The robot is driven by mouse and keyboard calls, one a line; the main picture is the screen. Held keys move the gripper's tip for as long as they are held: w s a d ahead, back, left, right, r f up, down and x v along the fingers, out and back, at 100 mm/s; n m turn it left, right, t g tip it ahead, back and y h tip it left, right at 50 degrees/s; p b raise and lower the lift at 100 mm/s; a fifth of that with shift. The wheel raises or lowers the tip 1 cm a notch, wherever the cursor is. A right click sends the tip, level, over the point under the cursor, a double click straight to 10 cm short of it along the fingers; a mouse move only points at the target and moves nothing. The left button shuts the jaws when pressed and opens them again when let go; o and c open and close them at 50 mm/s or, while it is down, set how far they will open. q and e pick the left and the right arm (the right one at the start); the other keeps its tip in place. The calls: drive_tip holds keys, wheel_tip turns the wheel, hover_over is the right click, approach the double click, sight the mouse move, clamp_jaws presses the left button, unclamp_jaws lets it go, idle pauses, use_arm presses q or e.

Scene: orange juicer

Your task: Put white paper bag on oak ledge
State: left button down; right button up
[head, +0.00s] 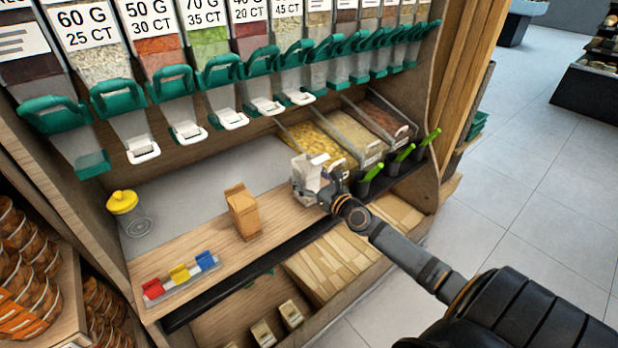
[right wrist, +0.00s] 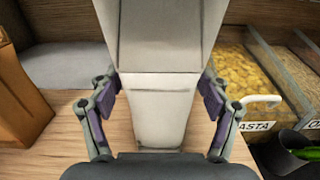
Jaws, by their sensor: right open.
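The white paper bag (head: 303,170) is upright at the right end of the oak ledge (head: 190,243), in front of the pasta bin. It fills the middle of the right wrist view (right wrist: 160,95). My right gripper (head: 317,189) is open, with one finger on each side of the bag; in the right wrist view a small gap shows beside the fingers. Part of the bag is hidden by the gripper in the head view, and I cannot tell if its base touches the ledge. My left gripper is not in view.
A brown paper bag (head: 242,212) stands on the ledge to the left, also in the right wrist view (right wrist: 18,100). A yellow-lidded jar (head: 124,202) and coloured clips (head: 180,273) are further left. Open bins (head: 315,146) and black cups with green scoops (head: 369,181) are at the right.

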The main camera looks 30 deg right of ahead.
drive_tip(key=shift+r, duration=0.25)
drive_tip(key=s, duration=0.3)
drive_tip(key=shift+d+f, duration=0.1)
drive_tip(key=shift+f, duration=0.2)
drive_tip(key=s, duration=0.3)
drive_tip(key=shift+s+d+r, duration=0.15)
drive_tip(key=shift+s, duration=0.1)
use_arm(q)
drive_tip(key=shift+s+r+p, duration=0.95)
drive_tip(key=shift+p, duration=0.25)
use_arm(e)
drive_tip(key=s, duration=0.5)
drive_tip(key=shift+s+d, duration=0.2)
drive_tip(key=shift+s, duration=0.05)
